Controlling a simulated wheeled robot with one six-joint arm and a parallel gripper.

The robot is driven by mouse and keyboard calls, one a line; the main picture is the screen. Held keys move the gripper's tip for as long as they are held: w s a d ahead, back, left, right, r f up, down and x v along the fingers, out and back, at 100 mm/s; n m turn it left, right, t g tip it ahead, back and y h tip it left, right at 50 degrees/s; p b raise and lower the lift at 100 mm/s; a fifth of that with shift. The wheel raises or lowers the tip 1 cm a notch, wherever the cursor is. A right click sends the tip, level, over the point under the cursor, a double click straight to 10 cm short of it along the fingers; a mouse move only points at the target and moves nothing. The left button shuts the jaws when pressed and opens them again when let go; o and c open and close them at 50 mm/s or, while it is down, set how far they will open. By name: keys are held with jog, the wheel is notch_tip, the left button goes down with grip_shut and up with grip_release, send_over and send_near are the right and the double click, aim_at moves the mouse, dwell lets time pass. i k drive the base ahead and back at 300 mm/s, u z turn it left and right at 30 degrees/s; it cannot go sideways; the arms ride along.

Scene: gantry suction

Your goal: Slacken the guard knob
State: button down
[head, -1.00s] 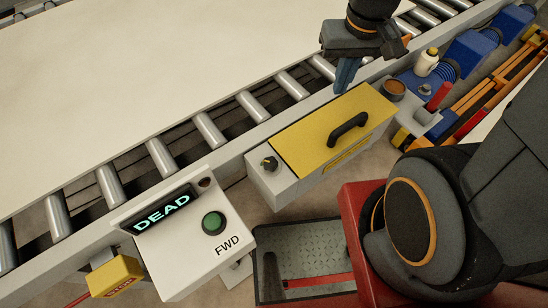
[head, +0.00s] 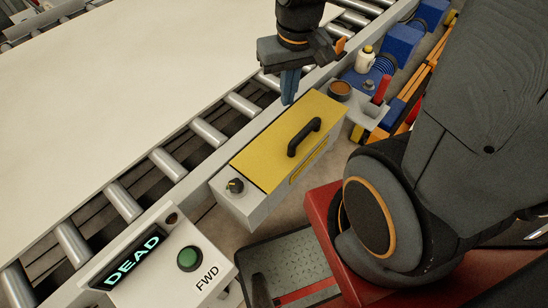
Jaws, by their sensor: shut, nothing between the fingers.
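The guard knob (head: 235,186) is a small black knob with a yellow mark. It sits on the grey end of the guard box (head: 234,210), left of the yellow lid. The yellow lid (head: 265,155) is closed and carries a black handle (head: 304,137). My gripper (head: 289,88) is shut and empty, fingers pointing down. In the picture it is above the lid's far edge, up and right of the knob and apart from it.
A control panel (head: 158,291) with a lit "DEAD" display (head: 131,262) and green FWD button (head: 189,258) stands at lower left. The roller conveyor (head: 205,134) carries a large pale sheet (head: 120,80). A red-handled part (head: 382,90) and white bottle (head: 365,58) stand at right. A tray (head: 285,262) lies below.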

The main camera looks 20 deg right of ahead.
aim_at(235, 186)
jog(key=u, duration=0.05)
jog(key=k, duration=0.5)
jog(key=u, duration=1.2)
jog(key=k, duration=0.75)
jog(key=z, duration=0.8)
jog(key=i, duration=0.5)
